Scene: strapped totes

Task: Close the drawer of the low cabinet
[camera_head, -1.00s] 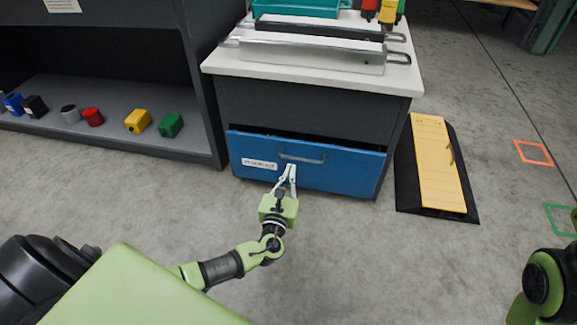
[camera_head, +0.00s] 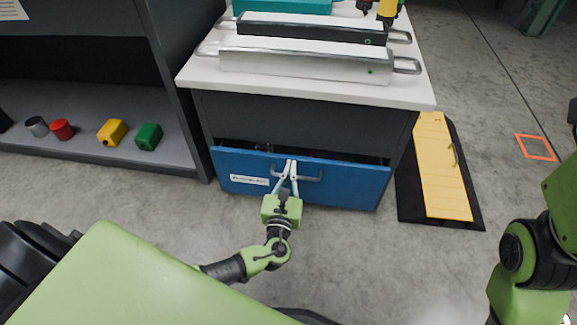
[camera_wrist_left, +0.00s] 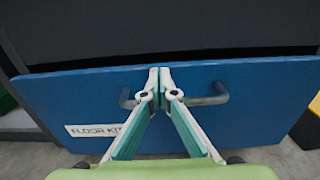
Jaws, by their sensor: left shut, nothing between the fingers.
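The low cabinet (camera_head: 300,116) is dark grey with a white top. Its blue drawer (camera_head: 345,186) is partly open, with a dark gap above the front panel. The drawer has a grey bar handle (camera_head: 312,177) and a white label (camera_head: 249,180), which reads "FLOOR KIT" in the left wrist view (camera_wrist_left: 95,130). My left gripper (camera_head: 287,164) is shut and empty, its fingertips in front of the handle's middle near the panel's top edge. In the wrist view the fingertips (camera_wrist_left: 159,75) overlap the panel; I cannot tell whether they touch it. My right gripper is out of view.
An open shelf (camera_head: 90,150) with coloured blocks stands left. A yellow-topped black ramp (camera_head: 443,170) lies on the floor at right. The floor in front is clear.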

